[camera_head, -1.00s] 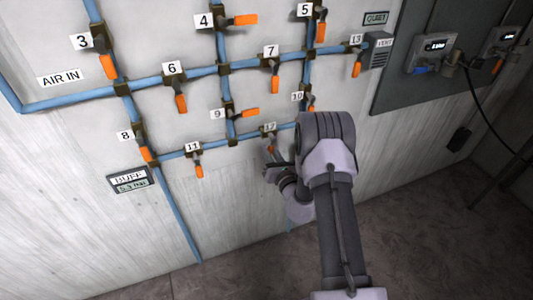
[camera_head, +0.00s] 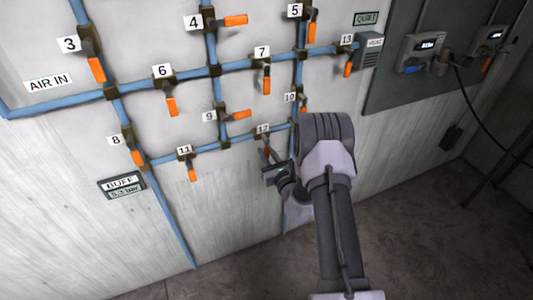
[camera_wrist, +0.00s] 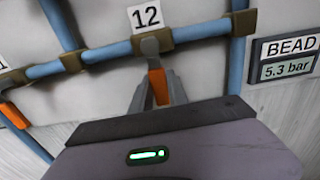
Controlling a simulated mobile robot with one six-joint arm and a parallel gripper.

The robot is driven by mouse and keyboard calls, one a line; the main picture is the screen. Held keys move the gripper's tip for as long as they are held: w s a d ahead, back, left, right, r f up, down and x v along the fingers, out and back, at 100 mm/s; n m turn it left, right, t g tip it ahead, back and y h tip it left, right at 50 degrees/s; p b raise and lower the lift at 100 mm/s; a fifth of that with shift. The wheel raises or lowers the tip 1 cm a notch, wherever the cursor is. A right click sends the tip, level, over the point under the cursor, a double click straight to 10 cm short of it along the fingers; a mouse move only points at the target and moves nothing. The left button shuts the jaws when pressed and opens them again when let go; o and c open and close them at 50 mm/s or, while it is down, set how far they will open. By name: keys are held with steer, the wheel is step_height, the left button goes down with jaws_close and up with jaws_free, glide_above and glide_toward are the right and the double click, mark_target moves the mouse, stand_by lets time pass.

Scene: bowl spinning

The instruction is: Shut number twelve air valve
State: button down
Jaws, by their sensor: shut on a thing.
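The number twelve valve has an orange handle (camera_wrist: 158,87) below its brown fitting (camera_wrist: 152,41) and the "12" tag (camera_wrist: 145,16) in the wrist view. The handle hangs down, across the blue pipe's run. My gripper (camera_wrist: 157,92) is shut on this handle, one grey finger on each side of it. In the head view the "12" tag (camera_head: 263,128) shows just above my gripper (camera_head: 266,157). The handle is mostly hidden there by the gripper and arm.
Handle 11 (camera_head: 192,174) is to the left and handle 10 (camera_head: 304,104) is above right, close to my arm. A BEAD gauge (camera_wrist: 287,59) reading 5.3 bar is right of the valve. Blue pipes (camera_head: 185,70) run across the wall. The floor below is clear.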

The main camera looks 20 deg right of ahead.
steer(key=shift+r, duration=0.1)
steer(key=c, duration=1.3)
jaws_free()
steer(key=s+p, duration=0.2)
steer(key=s, duration=1.5)
steer(key=shift+s+p, duration=0.2)
steer(key=shift+p, duration=0.2)
